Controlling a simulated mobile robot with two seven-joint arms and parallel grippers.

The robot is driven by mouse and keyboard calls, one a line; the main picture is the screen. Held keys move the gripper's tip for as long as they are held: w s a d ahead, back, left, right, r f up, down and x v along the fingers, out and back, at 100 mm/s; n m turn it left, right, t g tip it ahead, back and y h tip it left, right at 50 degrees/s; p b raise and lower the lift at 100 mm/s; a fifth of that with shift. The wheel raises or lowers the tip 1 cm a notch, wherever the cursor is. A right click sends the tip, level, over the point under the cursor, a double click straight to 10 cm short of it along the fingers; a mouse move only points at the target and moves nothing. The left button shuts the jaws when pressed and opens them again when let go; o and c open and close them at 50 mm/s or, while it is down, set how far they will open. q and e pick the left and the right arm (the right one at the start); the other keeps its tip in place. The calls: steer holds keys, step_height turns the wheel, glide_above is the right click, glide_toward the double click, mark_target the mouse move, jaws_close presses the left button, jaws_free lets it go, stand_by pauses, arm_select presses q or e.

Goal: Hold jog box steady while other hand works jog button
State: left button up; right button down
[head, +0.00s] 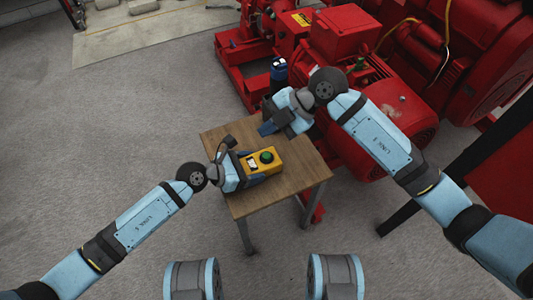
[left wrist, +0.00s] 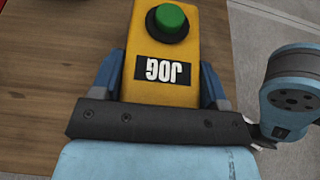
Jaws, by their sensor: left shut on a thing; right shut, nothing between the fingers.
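The jog box (head: 272,168) is yellow with a black JOG label and a round green jog button (head: 266,157) on top. It lies on the small wooden table. In the left wrist view the jog box (left wrist: 180,92) sits between the blue fingers of my left gripper (left wrist: 162,82), one on each side, and the green button (left wrist: 168,22) is uncovered. My left gripper (head: 250,169) is shut on the box's label end. My right gripper (head: 267,128) is shut and empty, above the table's far side, beyond the box and apart from the button.
The wooden table (head: 290,200) has bare top around the box. Red pump machinery (head: 370,80) stands close behind and right of the table. A dark bottle-like object with a blue part (head: 279,70) stands near my right gripper. Grey floor (head: 110,140) is open at left.

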mark_target(268, 157)
steer(key=shift+f, duration=3.95)
steer(key=shift+f, duration=0.15)
steer(key=shift+f, duration=0.25)
